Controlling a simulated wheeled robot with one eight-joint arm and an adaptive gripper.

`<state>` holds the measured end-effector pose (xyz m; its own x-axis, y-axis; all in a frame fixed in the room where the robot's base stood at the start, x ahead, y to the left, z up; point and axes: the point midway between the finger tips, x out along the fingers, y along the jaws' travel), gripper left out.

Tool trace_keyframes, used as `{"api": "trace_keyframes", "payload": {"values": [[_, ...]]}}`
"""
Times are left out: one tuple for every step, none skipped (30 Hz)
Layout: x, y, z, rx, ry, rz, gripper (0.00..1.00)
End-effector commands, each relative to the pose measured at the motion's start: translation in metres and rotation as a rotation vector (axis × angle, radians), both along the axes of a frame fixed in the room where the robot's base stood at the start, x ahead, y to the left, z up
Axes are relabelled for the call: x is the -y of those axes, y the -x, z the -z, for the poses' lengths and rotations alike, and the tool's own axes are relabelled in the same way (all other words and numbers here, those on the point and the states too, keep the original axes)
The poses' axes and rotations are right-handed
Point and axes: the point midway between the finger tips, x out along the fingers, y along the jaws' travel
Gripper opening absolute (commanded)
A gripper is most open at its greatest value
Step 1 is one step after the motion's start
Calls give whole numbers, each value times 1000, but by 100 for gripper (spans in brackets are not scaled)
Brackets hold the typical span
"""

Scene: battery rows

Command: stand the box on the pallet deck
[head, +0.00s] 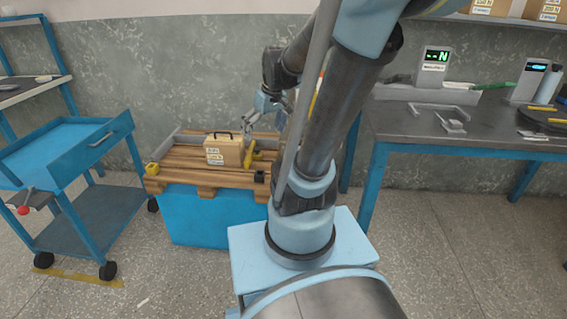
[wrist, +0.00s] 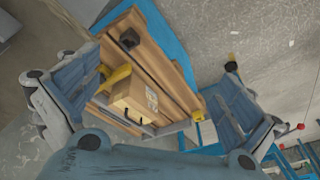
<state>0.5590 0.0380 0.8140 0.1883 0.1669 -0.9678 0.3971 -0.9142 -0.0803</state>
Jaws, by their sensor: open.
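The box (head: 225,150) is tan with white labels and a dark handle on top. It stands upright on the wooden pallet deck (head: 180,178), which rests on a blue base. In the wrist view the box (wrist: 136,98) shows between my fingers, apart from them, with the pallet deck (wrist: 165,65) around it. My gripper (head: 262,122) is above and to the right of the box in the head view. The gripper (wrist: 152,100) is open and empty in the wrist view, its two fingers wide apart.
A yellow item (head: 250,155) touches or nearly touches the box's right side. A yellow block (head: 152,169) sits at the deck's left corner. A blue cart (head: 70,150) stands left; a workbench (head: 450,135) with instruments stands right. Open floor (head: 150,275) lies in front.

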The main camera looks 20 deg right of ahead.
Motion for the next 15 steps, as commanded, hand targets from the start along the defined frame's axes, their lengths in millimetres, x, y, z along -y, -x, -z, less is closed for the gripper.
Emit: {"api": "trace_keyframes", "payload": {"values": [[3, 14, 3, -4, 9, 29, 100], [5, 21, 4, -7, 14, 47, 100], [7, 30, 6, -10, 19, 72, 100], [9, 37, 8, -13, 24, 92, 100], [11, 43, 10, -14, 29, 110, 100], [14, 52, 13, -18, 35, 135, 100], [16, 58, 15, -20, 39, 155, 100], [18, 65, 17, -21, 45, 174, 100], [20, 73, 21, -23, 51, 198, 100], [22, 79, 23, -24, 55, 218, 100], [24, 85, 26, -25, 60, 237, 100], [27, 92, 29, -26, 66, 260, 100], [28, 98, 32, -27, 70, 278, 100], [30, 102, 35, -27, 73, 293, 100], [32, 108, 38, -27, 79, 312, 100]]}}
